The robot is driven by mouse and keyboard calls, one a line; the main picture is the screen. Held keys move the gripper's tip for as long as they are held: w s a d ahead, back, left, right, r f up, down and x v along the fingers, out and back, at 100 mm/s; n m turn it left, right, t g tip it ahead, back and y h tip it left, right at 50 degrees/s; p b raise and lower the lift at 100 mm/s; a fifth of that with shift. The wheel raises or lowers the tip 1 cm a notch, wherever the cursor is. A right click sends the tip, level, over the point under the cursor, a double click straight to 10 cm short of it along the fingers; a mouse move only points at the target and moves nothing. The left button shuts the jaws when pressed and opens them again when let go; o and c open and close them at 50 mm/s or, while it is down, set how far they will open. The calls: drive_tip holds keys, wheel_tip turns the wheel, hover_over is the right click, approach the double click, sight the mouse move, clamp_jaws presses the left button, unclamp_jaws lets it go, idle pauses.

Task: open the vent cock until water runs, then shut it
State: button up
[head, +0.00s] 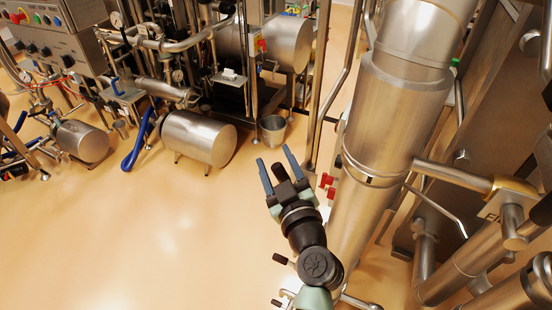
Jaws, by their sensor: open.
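My gripper (275,157) is in the lower middle of the head view, its two blue fingers apart with nothing between them. It points up the picture, over the floor. A small red handle (327,180) with another red piece just below it shows to the right of the fingers, apart from them, at the left side of a large steel pipe (395,110). I cannot tell for sure whether this is the vent cock. A metal bucket (272,131) stands on the floor beyond the fingertips. I see no running water.
A steel cylinder (199,138) lies on short legs at centre left, with a blue curved handle (136,148) beside it. A control panel (48,35) is at top left. Pipes and frames crowd the right side. The floor (150,235) at lower left is clear.

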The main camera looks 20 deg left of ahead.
drive_tip(key=shift+c, duration=0.2)
clamp_jaws()
idle(1.1)
